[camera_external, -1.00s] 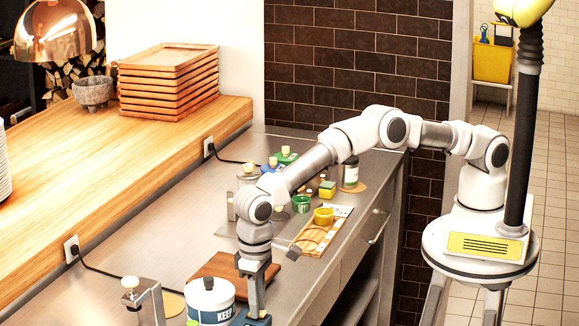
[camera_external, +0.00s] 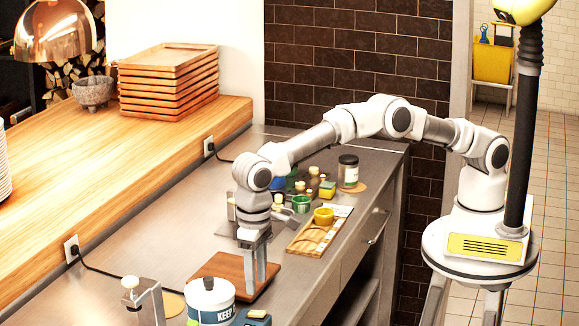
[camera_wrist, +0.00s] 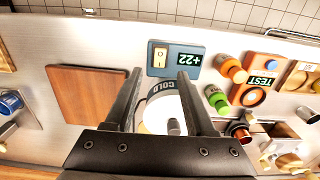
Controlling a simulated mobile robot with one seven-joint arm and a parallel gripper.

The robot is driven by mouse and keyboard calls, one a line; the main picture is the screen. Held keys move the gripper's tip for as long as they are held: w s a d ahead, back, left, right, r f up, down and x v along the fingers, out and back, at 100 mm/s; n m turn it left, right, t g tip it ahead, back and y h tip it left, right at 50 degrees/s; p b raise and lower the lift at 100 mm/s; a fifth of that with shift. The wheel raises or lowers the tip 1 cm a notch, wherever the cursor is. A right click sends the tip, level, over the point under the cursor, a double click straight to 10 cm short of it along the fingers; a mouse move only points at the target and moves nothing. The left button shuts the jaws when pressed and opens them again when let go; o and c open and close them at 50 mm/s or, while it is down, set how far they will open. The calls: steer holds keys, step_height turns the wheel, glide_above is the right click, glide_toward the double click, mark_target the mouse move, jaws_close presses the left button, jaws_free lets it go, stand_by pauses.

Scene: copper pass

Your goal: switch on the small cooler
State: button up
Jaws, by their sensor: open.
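In the wrist view the box (camera_wrist: 176,70) has a cream rocker switch (camera_wrist: 159,54) and a lit display reading +22 (camera_wrist: 190,60). My gripper (camera_wrist: 158,76) is open and empty, its fingertips on either side of the switch in that view. Outside, my gripper (camera_external: 256,286) hangs above the box, apart from it.
A brown board (camera_external: 222,268) lies behind the cooler. A metal bracket (camera_external: 148,298) stands left of it. A black cable (camera_external: 100,271) runs along the counter.

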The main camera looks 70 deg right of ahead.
step_height(320, 180, up, 11)
steer(key=p, duration=0.1)
steer(key=shift+f+p, duration=0.2)
steer(key=shift+p, duration=0.1)
